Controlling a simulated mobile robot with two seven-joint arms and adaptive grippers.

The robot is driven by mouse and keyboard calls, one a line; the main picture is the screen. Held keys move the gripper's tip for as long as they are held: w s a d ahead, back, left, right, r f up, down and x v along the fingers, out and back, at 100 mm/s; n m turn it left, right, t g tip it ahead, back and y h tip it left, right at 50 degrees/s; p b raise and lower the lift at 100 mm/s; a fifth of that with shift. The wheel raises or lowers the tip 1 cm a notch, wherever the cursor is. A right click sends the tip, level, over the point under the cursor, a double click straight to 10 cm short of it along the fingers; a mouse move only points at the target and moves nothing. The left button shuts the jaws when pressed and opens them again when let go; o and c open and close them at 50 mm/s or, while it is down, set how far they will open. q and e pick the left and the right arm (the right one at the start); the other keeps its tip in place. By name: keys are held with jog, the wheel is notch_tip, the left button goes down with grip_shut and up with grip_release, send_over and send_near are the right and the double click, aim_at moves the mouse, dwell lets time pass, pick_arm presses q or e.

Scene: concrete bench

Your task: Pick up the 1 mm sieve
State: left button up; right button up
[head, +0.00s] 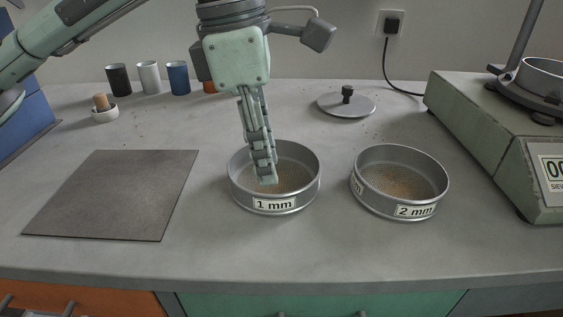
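The 1 mm sieve (305,183) is a round, shallow metal sieve with a mesh floor and a white "1 mm" label on its front. It stands on the concrete bench in the middle of the head view. My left gripper (265,178) points down over it, with the fingertips in front of its inside, left of its centre. The fingers line up nearly one behind the other, so I cannot tell whether they are open or touch the sieve. They hide part of the far rim and mesh. My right gripper is not in view.
The 2 mm sieve (432,191) stands close on the right. A grey mat (115,195) lies to the left. A lid with a black knob (346,104) lies behind. A green machine (480,130) fills the right side.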

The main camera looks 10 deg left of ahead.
aim_at(274, 194)
pick_arm(q)
jog(key=f, duration=0.7)
jog(key=shift+w+d, duration=0.4)
jog(key=shift+f, duration=0.15)
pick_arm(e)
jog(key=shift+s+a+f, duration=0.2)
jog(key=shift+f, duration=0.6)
pick_arm(q)
grip_shut()
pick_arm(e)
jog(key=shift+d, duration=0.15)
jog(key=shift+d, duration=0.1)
